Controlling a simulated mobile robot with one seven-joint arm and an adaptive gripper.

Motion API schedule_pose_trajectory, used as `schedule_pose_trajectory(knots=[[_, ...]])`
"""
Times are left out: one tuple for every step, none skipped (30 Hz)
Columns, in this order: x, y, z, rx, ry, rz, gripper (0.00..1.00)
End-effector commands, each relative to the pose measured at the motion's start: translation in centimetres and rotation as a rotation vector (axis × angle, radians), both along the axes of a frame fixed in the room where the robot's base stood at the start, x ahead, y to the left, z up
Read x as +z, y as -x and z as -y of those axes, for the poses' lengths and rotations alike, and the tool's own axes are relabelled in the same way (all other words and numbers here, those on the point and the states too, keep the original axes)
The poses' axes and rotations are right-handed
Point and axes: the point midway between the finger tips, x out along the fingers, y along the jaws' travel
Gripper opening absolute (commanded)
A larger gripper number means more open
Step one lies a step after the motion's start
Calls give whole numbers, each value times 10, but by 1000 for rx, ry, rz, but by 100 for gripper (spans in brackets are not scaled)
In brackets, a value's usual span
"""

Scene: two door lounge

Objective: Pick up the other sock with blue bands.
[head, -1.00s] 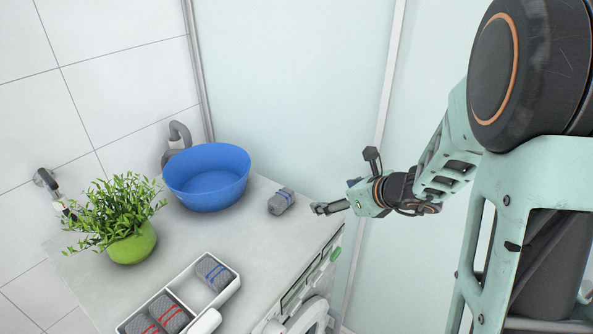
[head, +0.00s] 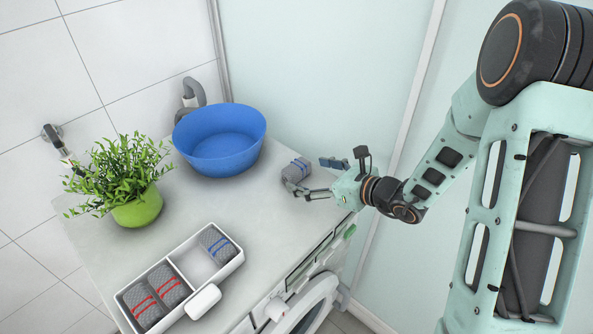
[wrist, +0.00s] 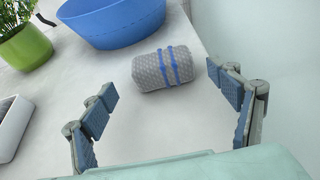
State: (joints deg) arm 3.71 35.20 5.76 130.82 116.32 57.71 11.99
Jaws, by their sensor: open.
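A rolled grey sock with blue bands (head: 296,170) lies on the countertop, right of the blue basin. It also shows in the wrist view (wrist: 163,69), lying on its side. My gripper (head: 311,177) is open and close to this sock; in the wrist view its two fingers (wrist: 165,92) stand apart, with the sock ahead of and between them, not gripped. Another grey sock with blue bands (head: 217,245) sits in the right compartment of the white divided box (head: 205,226).
Two grey socks with red bands (head: 155,296) fill the box's left compartment. A blue basin (head: 219,158) and a green potted plant (head: 138,210) stand at the back. A glass panel (head: 330,70) rises behind the counter. The counter's middle (head: 225,200) is clear.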

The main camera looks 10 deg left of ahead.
Motion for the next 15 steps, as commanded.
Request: schedule_pose_trajectory(knots=[[-2,-3,-6,4,1,-1,82],[-3,-6,-10,5,0,-1,82],[-5,-10,-15,4,0,-1,82],[-6,-13,-19,5,-1,-1,82],[-8,-15,-22,6,-1,-1,82],[-10,-18,-27,5,-1,-2,82],[-12,-20,-29,4,-1,-1,82],[-13,-22,-32,4,-1,-1,82],[-15,-23,-35,4,0,-2,82],[-15,-24,-36,4,0,-2,82],[-16,-25,-37,3,0,-1,82],[-16,-25,-37,2,0,-1,82],[-16,-26,-37,2,0,-1,82],[-16,-26,-37,1,0,0,82],[-16,-26,-37,1,0,0,82]])
